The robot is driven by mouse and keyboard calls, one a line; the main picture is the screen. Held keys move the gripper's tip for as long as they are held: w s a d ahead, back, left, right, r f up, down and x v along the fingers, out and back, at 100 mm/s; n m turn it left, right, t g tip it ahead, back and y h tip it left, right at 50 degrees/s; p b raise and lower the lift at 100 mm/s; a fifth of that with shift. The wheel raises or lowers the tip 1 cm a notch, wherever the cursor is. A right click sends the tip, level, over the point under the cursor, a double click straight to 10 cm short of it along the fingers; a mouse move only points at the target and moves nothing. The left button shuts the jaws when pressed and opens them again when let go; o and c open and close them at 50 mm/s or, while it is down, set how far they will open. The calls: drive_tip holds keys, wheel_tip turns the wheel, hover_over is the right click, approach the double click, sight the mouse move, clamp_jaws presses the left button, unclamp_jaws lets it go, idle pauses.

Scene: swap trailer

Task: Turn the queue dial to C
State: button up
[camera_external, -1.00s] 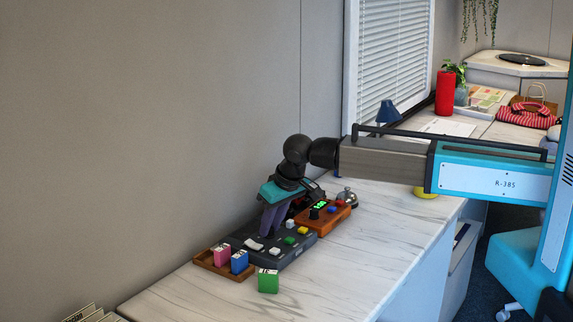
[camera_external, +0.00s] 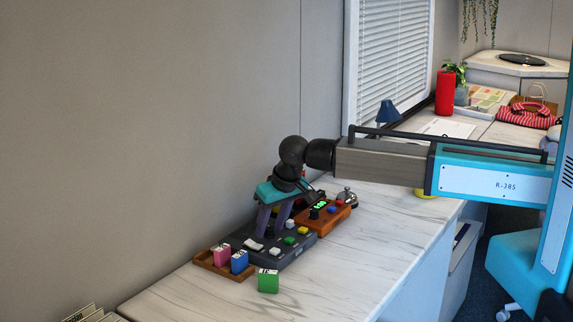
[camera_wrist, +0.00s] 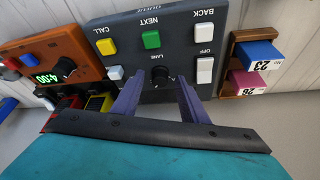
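The dark grey queue panel (camera_external: 284,252) lies on the counter. In the wrist view the panel (camera_wrist: 115,35) appears upside down, with the labels QUEUE, NEXT, BACK, CALL, OFF and LANE. Its black round dial (camera_wrist: 160,75) sits by the LANE label; the dial also shows in the external view (camera_external: 269,230). My gripper (camera_external: 272,222) points down over the panel. In the wrist view my gripper (camera_wrist: 159,84) has its two purple fingers spread, one on each side of the dial, with visible gaps. The dial's letter setting is not legible.
An orange box (camera_external: 322,217) with a green display and knob stands right beside the panel. A wooden tray (camera_external: 207,261) with pink and blue numbered blocks is on the other side. A green block (camera_external: 268,281) stands in front.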

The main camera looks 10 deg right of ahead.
drive_tip(key=shift+r, duration=0.15)
drive_tip(key=b+v, duration=0.2)
drive_tip(key=v, duration=1.1)
drive_tip(key=shift+r, duration=0.25)
drive_tip(key=shift+s+d, duration=0.1)
idle(0.5)
